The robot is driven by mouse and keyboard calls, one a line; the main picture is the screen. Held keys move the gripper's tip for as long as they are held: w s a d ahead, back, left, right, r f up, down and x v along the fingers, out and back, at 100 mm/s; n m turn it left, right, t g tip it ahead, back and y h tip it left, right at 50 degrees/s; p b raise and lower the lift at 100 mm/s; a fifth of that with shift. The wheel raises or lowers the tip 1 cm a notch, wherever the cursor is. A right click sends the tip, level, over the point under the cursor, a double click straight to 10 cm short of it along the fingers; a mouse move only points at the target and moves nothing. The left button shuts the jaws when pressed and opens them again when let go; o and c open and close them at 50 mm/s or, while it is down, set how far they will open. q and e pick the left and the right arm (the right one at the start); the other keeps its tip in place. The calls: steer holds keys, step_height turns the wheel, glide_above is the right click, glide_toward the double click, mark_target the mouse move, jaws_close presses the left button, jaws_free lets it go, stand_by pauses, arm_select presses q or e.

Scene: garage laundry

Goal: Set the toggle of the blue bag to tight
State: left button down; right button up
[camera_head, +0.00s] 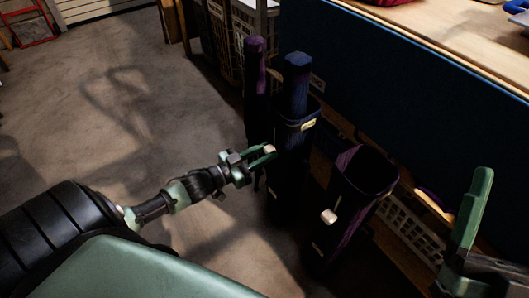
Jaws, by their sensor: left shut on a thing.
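The blue bag (297,85) stands upright in the middle, a tall narrow dark bag with a lighter blue gathered top and a yellowish label on its band. My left gripper (263,154) is at its left front side, shut on a small pale toggle (270,149). The toggle shows at the fingertips, close against the bag. The toggle's cord cannot be made out. My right gripper (476,215) is at the lower right edge, apart from the bag. One green finger shows there, and I cannot tell its opening.
A narrow purple bag (255,65) stands to the left behind. A wide, open purple-rimmed bag (362,170) with a pale toggle (328,216) stands to the right. A dark blue panel (390,80) under a wooden worktop (455,30) bounds the back. Concrete floor (120,130) is clear at left.

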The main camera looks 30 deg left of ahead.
stand_by(0.8)
steer(key=w+d+f+g+h+p, duration=0.1)
steer(key=w+f+g+h+p, duration=0.3)
steer(key=f+g, duration=0.9)
steer(key=s+d+f+g+h+p, duration=0.1)
steer(key=s+d+f+g, duration=0.1)
steer(key=s+f, duration=0.3)
steer(key=s+d+f+g+h+p, duration=0.1)
steer(key=s+d+f+g, duration=0.1)
steer(key=s+f, duration=0.3)
steer(key=s+d+f+m+g+h+p, duration=0.1)
steer(key=s+d+f+g+p, duration=0.1)
steer(key=s+f+g, duration=0.2)
step_height(320, 180, down, 3)
steer(key=shift+s+r+g, duration=0.15)
steer(key=shift+s+g, duration=0.15)
steer(key=shift+s, duration=0.15)
